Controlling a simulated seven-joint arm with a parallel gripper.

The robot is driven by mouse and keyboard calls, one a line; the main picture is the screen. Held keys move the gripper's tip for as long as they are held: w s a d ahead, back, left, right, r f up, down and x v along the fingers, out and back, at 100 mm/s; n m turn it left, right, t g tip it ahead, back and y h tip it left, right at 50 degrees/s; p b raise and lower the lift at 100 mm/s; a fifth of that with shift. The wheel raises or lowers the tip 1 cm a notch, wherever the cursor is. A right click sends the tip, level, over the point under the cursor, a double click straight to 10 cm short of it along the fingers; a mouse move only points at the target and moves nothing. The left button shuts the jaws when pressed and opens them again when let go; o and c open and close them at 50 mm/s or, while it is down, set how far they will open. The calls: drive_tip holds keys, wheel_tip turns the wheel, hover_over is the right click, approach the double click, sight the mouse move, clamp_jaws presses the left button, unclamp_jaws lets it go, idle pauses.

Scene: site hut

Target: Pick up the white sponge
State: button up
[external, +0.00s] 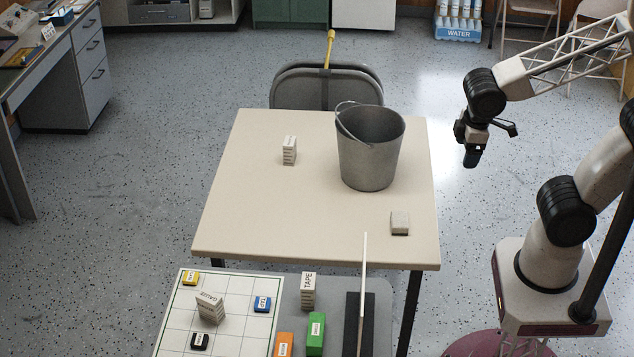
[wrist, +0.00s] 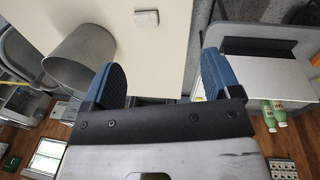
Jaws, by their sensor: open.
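A small off-white block, which looks like the white sponge (external: 400,222), lies flat near the right front corner of the cream table (external: 265,215). It also shows in the wrist view (wrist: 146,18), near the top edge, beyond my fingertips. My gripper (external: 470,158) hangs in the air off the right side of the table, higher than the tabletop and apart from the sponge. In the wrist view my gripper (wrist: 162,72) has its two blue fingers wide apart, with nothing between them.
A grey metal bucket (external: 370,155) stands on the table behind the sponge. A small pale labelled stack (external: 289,150) stands left of it. A nearer surface holds a gridded board (external: 180,310), labelled blocks and an upright thin panel (external: 363,290). The table's front left is clear.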

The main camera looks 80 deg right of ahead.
drive_tip(key=w+d+f+n+g+h, duration=0.1)
drive_tip(key=w+f+n+g+h, duration=0.2)
drive_tip(key=f, duration=0.5)
drive_tip(key=w+d+f+n+h, duration=0.1)
drive_tip(key=w+f+n+h, duration=0.35)
drive_tip(key=f, duration=0.25)
drive_tip(key=n+t+h, duration=0.3)
drive_tip(key=n+h, duration=0.2)
drive_tip(key=n, duration=0.5)
approach(401, 226)
drive_tip(key=x, duration=0.3)
drive_tip(key=shift+w+r, duration=0.1)
drive_tip(key=shift+r, duration=0.15)
drive_tip(key=shift+y+x, duration=0.25)
drive_tip(key=shift+x, duration=1.1)
drive_tip(key=shift+x, duration=2.55)
drive_tip(key=shift+f, duration=0.1)
